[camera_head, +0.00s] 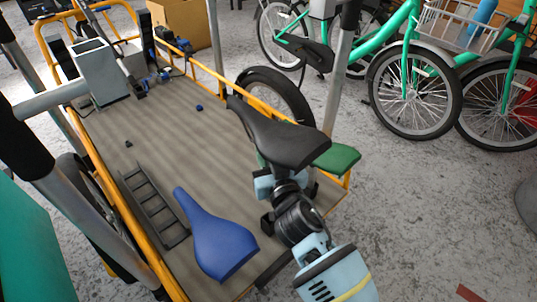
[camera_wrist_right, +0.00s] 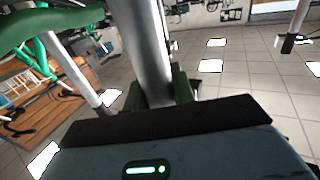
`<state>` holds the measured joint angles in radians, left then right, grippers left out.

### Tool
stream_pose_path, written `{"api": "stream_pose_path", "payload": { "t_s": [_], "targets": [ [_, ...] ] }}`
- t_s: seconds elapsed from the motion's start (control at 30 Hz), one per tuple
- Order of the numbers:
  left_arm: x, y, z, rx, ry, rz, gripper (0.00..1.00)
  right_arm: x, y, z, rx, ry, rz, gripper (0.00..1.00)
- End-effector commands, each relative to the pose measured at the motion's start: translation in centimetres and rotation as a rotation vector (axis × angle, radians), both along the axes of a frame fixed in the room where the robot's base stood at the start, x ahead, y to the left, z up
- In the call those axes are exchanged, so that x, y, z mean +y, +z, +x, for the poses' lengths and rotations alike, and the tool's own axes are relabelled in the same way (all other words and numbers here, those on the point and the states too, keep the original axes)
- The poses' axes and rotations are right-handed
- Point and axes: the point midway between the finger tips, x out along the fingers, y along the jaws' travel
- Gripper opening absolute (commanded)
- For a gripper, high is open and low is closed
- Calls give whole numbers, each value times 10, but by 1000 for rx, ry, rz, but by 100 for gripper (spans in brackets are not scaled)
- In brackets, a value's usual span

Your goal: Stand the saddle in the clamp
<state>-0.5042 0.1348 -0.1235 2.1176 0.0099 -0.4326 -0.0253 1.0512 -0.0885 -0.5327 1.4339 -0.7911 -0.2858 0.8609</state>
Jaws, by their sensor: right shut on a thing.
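A black saddle (camera_head: 280,140) is up in the air above the front right of the wooden deck, its narrow nose toward the upper left. My right gripper (camera_head: 284,182) is shut on it from below; the saddle hides most of the fingers. In the right wrist view a dark bar crosses the near edge, and I cannot tell whether it is saddle or gripper. A grey box-shaped fitting (camera_head: 100,78) on a thick tube stands at the far left of the deck; I cannot tell whether it is the clamp. My left gripper is not in view.
A blue saddle (camera_head: 220,245) and a black ladder-like rack (camera_head: 154,205) lie on the wooden deck (camera_head: 160,150). A green piece (camera_head: 337,158) is close right of the black saddle. A silver post (camera_head: 341,75) stands behind. Green bikes (camera_head: 415,90) are at upper right.

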Motion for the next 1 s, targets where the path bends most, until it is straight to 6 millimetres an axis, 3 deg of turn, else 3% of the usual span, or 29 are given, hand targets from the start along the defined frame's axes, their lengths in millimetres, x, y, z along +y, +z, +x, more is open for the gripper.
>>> {"api": "stream_pose_path", "payload": {
  "t_s": [0.6,1.0],
  "targets": [
    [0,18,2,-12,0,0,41,1,23,0,-5,2,3,0],
    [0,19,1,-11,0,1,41,1,24,0,-4,1,3,0]
  ]
}}
